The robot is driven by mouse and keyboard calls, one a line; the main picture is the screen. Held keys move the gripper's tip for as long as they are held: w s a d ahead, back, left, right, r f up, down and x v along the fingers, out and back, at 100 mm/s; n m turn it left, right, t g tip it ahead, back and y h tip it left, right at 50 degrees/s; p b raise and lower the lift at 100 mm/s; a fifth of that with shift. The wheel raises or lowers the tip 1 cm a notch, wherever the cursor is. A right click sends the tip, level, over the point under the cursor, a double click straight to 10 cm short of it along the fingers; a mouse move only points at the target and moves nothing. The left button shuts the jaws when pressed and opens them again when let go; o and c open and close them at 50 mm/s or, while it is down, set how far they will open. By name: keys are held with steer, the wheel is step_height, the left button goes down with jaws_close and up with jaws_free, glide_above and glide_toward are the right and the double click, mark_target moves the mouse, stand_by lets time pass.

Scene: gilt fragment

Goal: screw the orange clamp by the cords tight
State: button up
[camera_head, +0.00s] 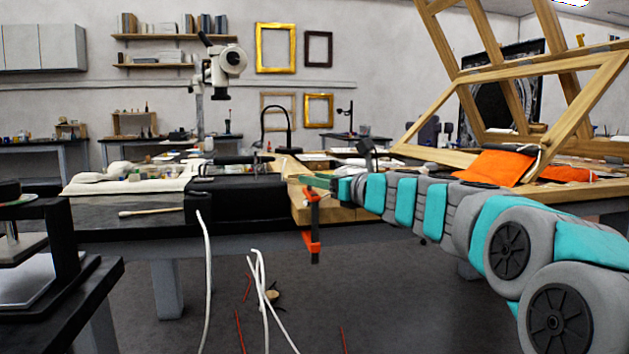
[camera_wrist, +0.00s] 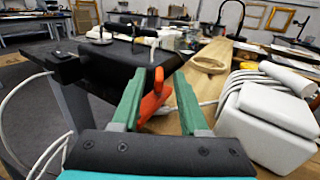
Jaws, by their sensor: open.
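The orange clamp (camera_head: 313,240) is on the front edge of the wooden table and hangs below it, upright, in the head view. In the wrist view its orange upper part (camera_wrist: 155,98) shows between my two green fingers, nearer the left one. My gripper (camera_wrist: 159,75) is open, with a finger to each side of the clamp in the picture. I cannot tell whether either finger touches it. In the head view my gripper (camera_head: 308,181) is at the clamp's top. White cords (camera_head: 206,265) hang down to the left of the clamp. The clamp's lower end is hidden in the wrist view.
A black case-like block (camera_head: 240,197) stands left of the clamp. An orange cloth (camera_head: 495,166) and a wooden frame (camera_head: 590,95) are above my arm.

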steer(key=shift+w+a, duration=0.25)
steer(key=shift+a, duration=0.1)
jaws_close()
stand_by(0.5)
